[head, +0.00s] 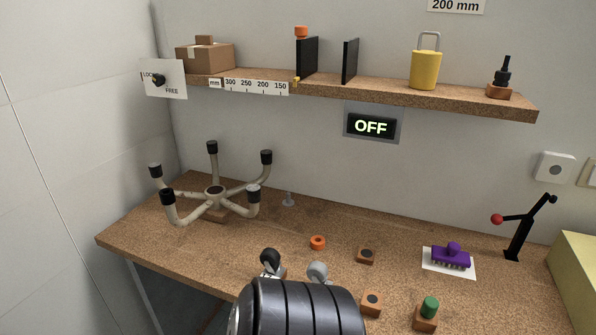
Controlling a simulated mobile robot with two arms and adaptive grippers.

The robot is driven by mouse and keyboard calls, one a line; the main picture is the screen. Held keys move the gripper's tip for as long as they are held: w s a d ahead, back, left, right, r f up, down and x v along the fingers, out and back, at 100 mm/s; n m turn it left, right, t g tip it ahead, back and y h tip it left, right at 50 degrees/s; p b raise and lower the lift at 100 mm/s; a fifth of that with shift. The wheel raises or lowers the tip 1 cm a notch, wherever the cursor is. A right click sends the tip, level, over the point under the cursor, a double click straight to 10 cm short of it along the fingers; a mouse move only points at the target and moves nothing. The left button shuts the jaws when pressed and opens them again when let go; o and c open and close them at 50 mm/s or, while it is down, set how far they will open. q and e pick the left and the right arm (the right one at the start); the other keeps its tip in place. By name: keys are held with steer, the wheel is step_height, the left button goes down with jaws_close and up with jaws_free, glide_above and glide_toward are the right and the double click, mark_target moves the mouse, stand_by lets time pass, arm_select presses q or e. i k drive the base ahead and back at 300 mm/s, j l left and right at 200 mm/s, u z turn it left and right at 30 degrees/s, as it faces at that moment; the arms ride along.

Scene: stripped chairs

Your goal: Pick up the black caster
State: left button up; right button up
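The black caster (270,258) is on the wooden workbench (330,220), near the middle of the head view. Its dark rounded wheel is uppermost, and a pale part shows at its lower right. A grey caster (318,271) is just to its right. A large black banded cylinder, which looks like part of my arm, rises from the bottom edge and hides the lower part of the grey caster and the bench in front of both. No gripper fingers show in this view.
A five-legged chair base (214,191) stands upturned at the back left. A shelf (390,92) hangs above.

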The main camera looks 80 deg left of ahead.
mark_target(270, 258)
steer(key=u, duration=2.85)
